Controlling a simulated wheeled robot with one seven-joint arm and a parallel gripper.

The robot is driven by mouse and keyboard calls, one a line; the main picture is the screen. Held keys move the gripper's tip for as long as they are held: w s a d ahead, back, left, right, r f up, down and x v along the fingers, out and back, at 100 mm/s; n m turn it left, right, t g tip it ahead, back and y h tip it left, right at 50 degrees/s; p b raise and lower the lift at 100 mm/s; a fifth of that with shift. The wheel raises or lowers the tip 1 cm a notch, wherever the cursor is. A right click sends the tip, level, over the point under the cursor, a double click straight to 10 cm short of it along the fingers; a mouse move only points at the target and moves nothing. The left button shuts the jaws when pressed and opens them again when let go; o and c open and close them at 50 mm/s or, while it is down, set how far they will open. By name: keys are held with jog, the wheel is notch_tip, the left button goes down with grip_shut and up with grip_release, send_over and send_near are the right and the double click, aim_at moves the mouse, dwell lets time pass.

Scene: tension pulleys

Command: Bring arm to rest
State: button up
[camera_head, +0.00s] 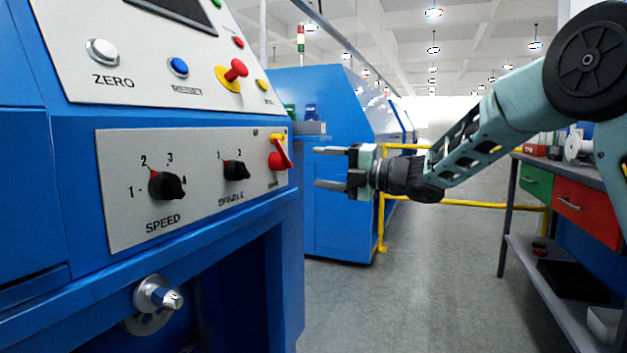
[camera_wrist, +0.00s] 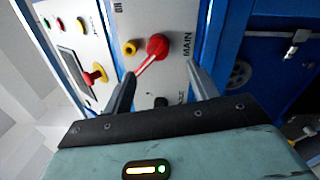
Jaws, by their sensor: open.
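My gripper (camera_head: 318,168) is at the end of the raised arm, right of the blue machine's grey control panel (camera_head: 125,215). Its two fingers are apart and nothing is between them. They point left toward the panel, with a gap to the red switch lever (camera_head: 280,155) in the head view. In the wrist view the red lever (camera_wrist: 157,47), marked MAIN, lies ahead between the open fingers (camera_wrist: 160,80). The lever slants, with its red knob at one end. No finger appears to touch it.
The panel has a SPEED knob (camera_head: 167,186) and a SPINDLE knob (camera_head: 236,170). Above are a red mushroom button (camera_head: 236,70) and a blue button (camera_head: 178,66). A workbench with a red drawer (camera_head: 582,207) stands right. A yellow rail (camera_head: 470,203) runs behind my arm. Grey floor is free between.

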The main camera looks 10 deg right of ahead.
jog(key=s+a+f+m+g+h, duration=0.1)
jog(key=s+a+f+m+h, duration=0.35)
jog(key=s+f+m, duration=0.3)
jog(key=s+a+f+m+g+h, duration=0.1)
jog(key=s+a+f+m+h, duration=0.4)
jog(key=m, duration=0.4)
jog(key=s+d+f+m+g+h, duration=0.2)
jog(key=s+f+g, duration=0.15)
jog(key=s, duration=0.65)
jog(key=s+d+f+m+g+h, duration=0.15)
jog(key=s+f, duration=0.35)
jog(key=s, duration=0.5)
jog(key=s+d+f+m+g+h, duration=0.1)
jog(key=s+f+m+g, duration=0.25)
jog(key=s, duration=0.65)
notch_tip(320, 180, up, 33)
jog(key=p, duration=3.3)
jog(key=shift+s+p, duration=0.3)
jog(key=shift+s, duration=0.15)
jog(key=shift+d+g, duration=0.1)
jog(key=shift+g, duration=0.15)
